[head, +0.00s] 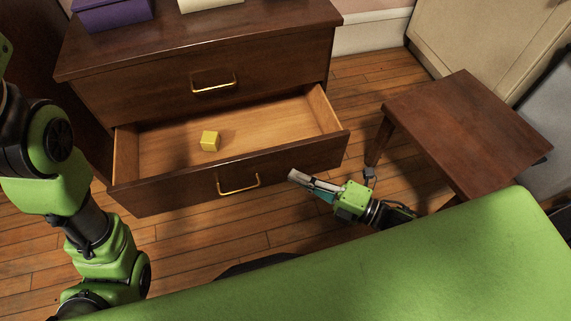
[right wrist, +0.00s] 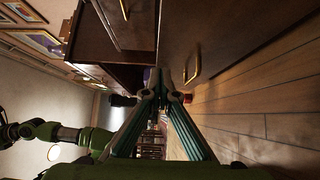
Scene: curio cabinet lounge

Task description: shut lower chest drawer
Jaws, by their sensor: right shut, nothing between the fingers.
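The dark wooden chest (head: 200,60) stands in front of me. Its lower drawer (head: 290,157) is pulled well out, with a brass handle (head: 238,186) on its front. A yellow cube (head: 210,141) lies inside the drawer. The upper drawer (head: 150,97) is shut. My right gripper (head: 294,175) is shut and empty, just in front of the lower drawer front, right of its handle. In the right wrist view its fingers (right wrist: 157,78) meet beside the brass handle (right wrist: 191,65). I cannot tell whether they touch the drawer. My left arm shows at the left; its gripper is out of view.
A small wooden table (head: 468,125) stands to the right of the chest. A purple box (head: 112,14) and a pale object (head: 208,4) sit on the chest top. A beige padded piece of furniture (head: 480,40) is at the back right. Wooden floor (head: 200,235) is clear before the drawer.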

